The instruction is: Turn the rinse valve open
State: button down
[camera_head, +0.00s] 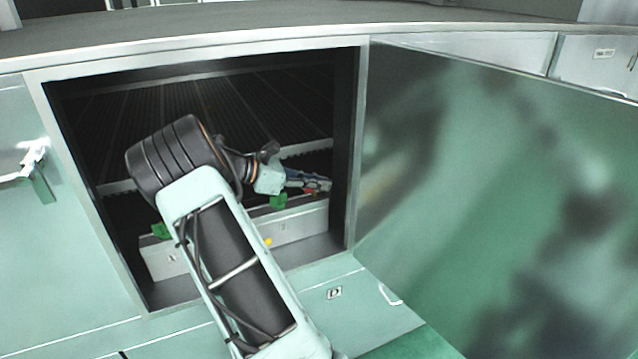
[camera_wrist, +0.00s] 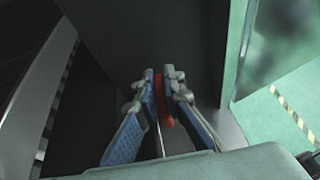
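A narrow red part (camera_wrist: 159,92), which looks like the rinse valve's handle, shows between my fingertips in the wrist view. My gripper (camera_wrist: 162,80) has blue-padded fingers with grey tips, one on each side of the red part. The fingers are close together and the red part fills the gap between them, so the gripper looks shut on it. In the head view my gripper (camera_head: 312,184) is inside the open cabinet near its right wall, with a small bit of red at the fingers. The valve's body and its pipe are hidden or too dark to make out.
The cabinet's frame (camera_head: 356,150) surrounds my arm. Its open door (camera_head: 500,200) stands to the right. Inside, a grey box-like ledge (camera_head: 300,222) carries green parts (camera_head: 279,201) and a yellow knob (camera_head: 267,241). A dark ribbed surface (camera_head: 270,100) lies behind.

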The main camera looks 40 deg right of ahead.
jog(key=shift+n+t+p, duration=0.3)
jog(key=shift+n+t, duration=0.2)
jog(key=shift+t, duration=0.1)
jog(key=c, duration=2)
grip_release()
jog(key=shift+c, duration=0.2)
jog(key=v, duration=1.2)
jog(key=shift+a, duration=0.15)
